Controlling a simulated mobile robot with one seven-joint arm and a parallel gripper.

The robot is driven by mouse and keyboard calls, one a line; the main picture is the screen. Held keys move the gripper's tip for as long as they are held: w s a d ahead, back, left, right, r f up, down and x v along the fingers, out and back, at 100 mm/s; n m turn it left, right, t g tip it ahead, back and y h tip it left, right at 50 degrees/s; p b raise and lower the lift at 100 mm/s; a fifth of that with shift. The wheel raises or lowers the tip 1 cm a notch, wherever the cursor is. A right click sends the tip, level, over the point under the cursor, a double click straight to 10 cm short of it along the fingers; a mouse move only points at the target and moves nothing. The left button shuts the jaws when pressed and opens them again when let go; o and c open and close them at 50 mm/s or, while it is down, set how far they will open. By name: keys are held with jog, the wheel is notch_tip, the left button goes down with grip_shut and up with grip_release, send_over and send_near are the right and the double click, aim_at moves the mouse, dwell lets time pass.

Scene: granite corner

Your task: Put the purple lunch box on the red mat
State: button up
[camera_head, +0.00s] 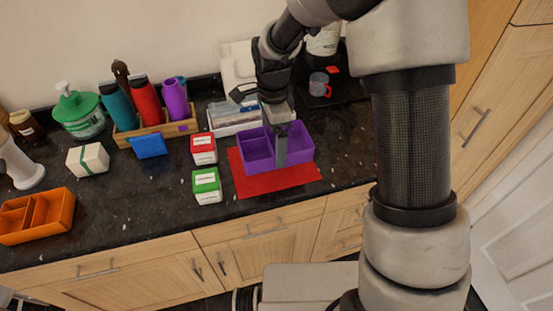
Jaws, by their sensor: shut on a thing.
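The purple lunch box (297,153) is an open box with a divider, at the middle right of the dark counter. It is over the back part of the red mat (270,186), whose front strip and left edge show. I cannot tell whether the box touches the mat or is slightly above it. My gripper (281,150) reaches down from above and is shut on the lunch box near its middle. The gripper hides part of the box's inside and back wall.
Red (203,150) and green (206,186) canisters stand just left of the mat. A white bin (235,122) is behind. Farther left are a wooden bottle rack (155,130), a blue box (148,146) and an orange divided box (37,216).

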notch_tip(320, 180, down, 8)
jog(key=shift+r, duration=0.25)
jog(key=shift+f, duration=0.2)
jog(key=o, duration=0.9)
jog(key=shift+r, duration=0.15)
